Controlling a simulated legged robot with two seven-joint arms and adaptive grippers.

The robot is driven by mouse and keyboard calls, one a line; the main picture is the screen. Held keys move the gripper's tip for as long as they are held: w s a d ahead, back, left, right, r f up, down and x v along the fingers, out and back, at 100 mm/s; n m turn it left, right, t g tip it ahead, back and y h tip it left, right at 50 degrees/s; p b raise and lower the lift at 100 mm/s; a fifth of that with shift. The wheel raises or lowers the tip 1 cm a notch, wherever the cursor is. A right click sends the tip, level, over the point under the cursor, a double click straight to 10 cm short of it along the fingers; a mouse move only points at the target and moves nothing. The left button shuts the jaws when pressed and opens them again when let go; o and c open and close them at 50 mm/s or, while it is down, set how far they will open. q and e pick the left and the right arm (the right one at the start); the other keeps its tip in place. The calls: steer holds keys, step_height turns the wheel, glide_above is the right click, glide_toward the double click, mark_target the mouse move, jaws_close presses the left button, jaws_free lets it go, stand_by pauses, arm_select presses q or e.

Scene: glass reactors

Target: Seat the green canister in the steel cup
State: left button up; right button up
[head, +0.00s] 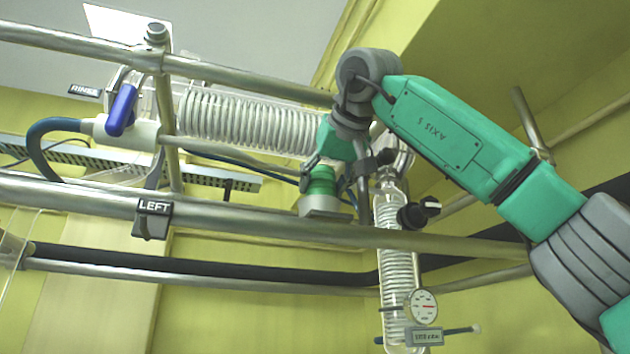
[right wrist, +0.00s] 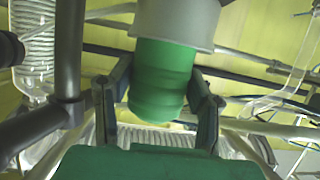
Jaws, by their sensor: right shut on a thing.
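The green canister (head: 321,182) is upright between the fingers of my right gripper (head: 320,166), in the middle of the head view. The pale grey steel cup (head: 319,206) is directly below it, and the canister's lower end meets the cup's rim. In the right wrist view the canister (right wrist: 160,82) runs into the mouth of the cup (right wrist: 176,24), in line with it. How deep it sits inside is hidden by the cup wall. My right gripper (right wrist: 160,100) is shut on the canister, one finger on each side. My left gripper is not in view.
A coiled glass condenser (head: 250,125) lies behind and left of the gripper. A vertical glass column (head: 392,255) with a dial gauge (head: 422,306) stands to the right. A steel rail (head: 265,230) with a LEFT label (head: 153,215) crosses close by. A blue-handled valve (head: 121,110) is far left.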

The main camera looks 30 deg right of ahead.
steer(key=shift+d+f, duration=0.2)
steer(key=shift+f, duration=0.25)
stand_by(0.6)
steer(key=o, duration=1.3)
steer(key=shift+w+d, duration=0.1)
steer(key=shift+c, duration=0.2)
steer(key=shift+o, duration=0.4)
steer(key=shift+d+f, duration=0.1)
steer(key=shift+d, duration=0.35)
steer(key=shift+a+r, duration=0.2)
steer(key=shift+a, duration=0.65)
steer(key=shift+s+d+r+p, duration=0.25)
steer(key=shift+s+d+p, duration=0.15)
steer(key=shift+s, duration=0.45)
steer(key=shift+s+a+r, duration=0.25)
steer(key=shift+s+a, duration=0.1)
steer(key=shift+s, duration=0.2)
steer(key=shift+s+a+r, duration=0.25)
steer(key=shift+s+a, duration=0.1)
steer(key=shift+s, duration=0.15)
steer(key=shift+s+d+r, duration=0.1)
steer(key=shift+s+r, duration=0.05)
steer(key=shift+s, duration=0.3)
steer(key=shift+s+d+r, duration=0.1)
steer(key=shift+s+r, duration=0.05)
steer(key=shift+s, duration=0.3)
steer(key=shift+s+a+r, duration=0.2)
steer(key=shift+s+a, duration=0.15)
steer(key=shift+s, duration=0.05)
